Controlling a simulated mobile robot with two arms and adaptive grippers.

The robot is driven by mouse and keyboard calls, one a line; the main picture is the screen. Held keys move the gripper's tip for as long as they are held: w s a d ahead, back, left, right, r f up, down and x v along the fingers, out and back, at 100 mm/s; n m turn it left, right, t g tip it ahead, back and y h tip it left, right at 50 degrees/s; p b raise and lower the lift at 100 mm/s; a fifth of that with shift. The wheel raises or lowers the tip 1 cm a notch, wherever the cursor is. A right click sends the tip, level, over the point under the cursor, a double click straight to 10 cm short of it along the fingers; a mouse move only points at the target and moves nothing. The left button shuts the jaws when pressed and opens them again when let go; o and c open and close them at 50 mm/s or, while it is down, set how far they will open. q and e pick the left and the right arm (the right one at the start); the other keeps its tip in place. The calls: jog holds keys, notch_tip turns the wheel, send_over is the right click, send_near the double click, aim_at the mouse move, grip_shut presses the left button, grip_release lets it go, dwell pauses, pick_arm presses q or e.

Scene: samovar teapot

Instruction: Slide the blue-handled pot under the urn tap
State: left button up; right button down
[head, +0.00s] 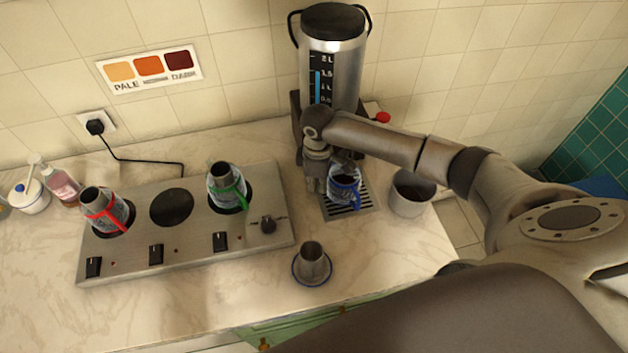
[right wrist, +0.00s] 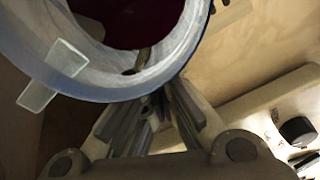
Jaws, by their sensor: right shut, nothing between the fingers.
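The blue-handled pot (head: 345,188) is a glass pot that stands on the slotted drip tray (head: 362,210) in front of the steel urn (head: 347,62). My arm crosses in front of the urn's lower part, and I cannot make out the tap. My right gripper (head: 316,188) points down just left of the pot, shut and empty. In the right wrist view, a large round glass vessel (right wrist: 178,62), likely this pot, has a dark red inside and lies close to the fingertips (right wrist: 160,98). I cannot tell whether they touch. My left gripper is out of view.
A steel hotplate unit (head: 172,262) stands to the left, with a red-handled pot (head: 104,210) and a green-handled pot (head: 226,188). A steel cup on a blue-rimmed saucer (head: 297,278) is in front. A steel bin (head: 408,203) stands right of the tray.

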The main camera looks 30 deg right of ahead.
jog(key=shift+s+d+r+p, duration=0.15)
jog(key=shift+s+d+p, duration=0.35)
jog(key=shift+d, duration=0.1)
